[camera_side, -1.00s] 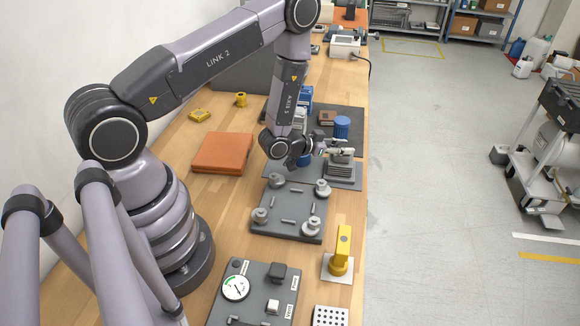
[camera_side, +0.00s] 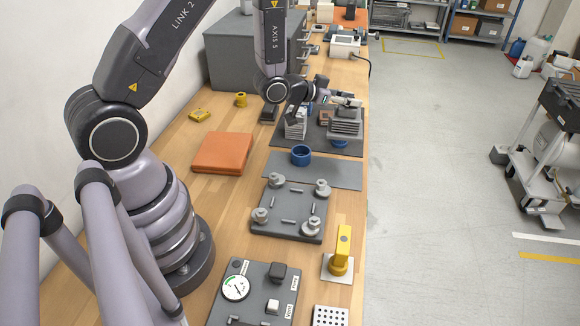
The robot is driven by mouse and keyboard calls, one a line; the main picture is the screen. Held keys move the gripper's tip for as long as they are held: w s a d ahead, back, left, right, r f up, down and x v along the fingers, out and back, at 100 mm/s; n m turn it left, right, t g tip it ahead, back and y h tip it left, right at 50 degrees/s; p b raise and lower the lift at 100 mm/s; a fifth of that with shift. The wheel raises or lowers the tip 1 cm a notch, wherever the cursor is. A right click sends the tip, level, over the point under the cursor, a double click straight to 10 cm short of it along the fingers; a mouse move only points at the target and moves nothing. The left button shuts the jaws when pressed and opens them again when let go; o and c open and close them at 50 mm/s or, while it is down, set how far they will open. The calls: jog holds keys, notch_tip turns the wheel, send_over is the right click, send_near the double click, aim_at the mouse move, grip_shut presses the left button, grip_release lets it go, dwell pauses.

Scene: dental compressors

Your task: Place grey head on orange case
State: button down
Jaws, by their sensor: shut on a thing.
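The grey finned head (camera_side: 345,124) is held in my gripper (camera_side: 342,101), over the far dark mat (camera_side: 318,146). Part of a blue cylinder (camera_side: 340,143) shows just below the head; I cannot tell whether they touch. A flat orange case (camera_side: 222,152) lies on the wooden bench, left of the mats and apart from the head. My gripper's fingers are small in this view and partly hidden by the head.
A pale finned block (camera_side: 295,125) and a small brown-orange block (camera_side: 326,118) are near the head. A grey plate with several round knobs (camera_side: 289,211) lies in front.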

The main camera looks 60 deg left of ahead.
notch_tip(320, 180, up, 3)
jog(key=shift+w+a+f, duration=0.1)
jog(key=shift+a+f, duration=0.05)
jog(key=s+a+n+g+y, duration=0.25)
jog(key=a+n+y, duration=0.35)
jog(key=a, duration=0.3)
jog(key=s+a+n+g+y, duration=0.2)
jog(key=s+a+n+y, duration=0.2)
jog(key=a+n+y, duration=0.4)
jog(key=s+a+n+g+y, duration=0.1)
jog(key=s+a+n+g, duration=0.25)
jog(key=s+g, duration=0.35)
jog(key=s+a+n+g+y, duration=0.1)
jog(key=s+a+n+g, duration=0.3)
jog(key=s, duration=0.6)
jog(key=shift+n+g, duration=0.25)
jog(key=shift+w+d+f, duration=0.1)
jog(key=shift+d+f, duration=0.05)
jog(key=shift+f, duration=2.1)
jog(key=shift+w+d+f, duration=0.1)
jog(key=shift+f, duration=2.1)
jog(key=shift+w+d+f, duration=0.1)
jog(key=shift+d+f, duration=0.05)
jog(key=shift+f, duration=2.1)
jog(key=shift+f, duration=0.1)
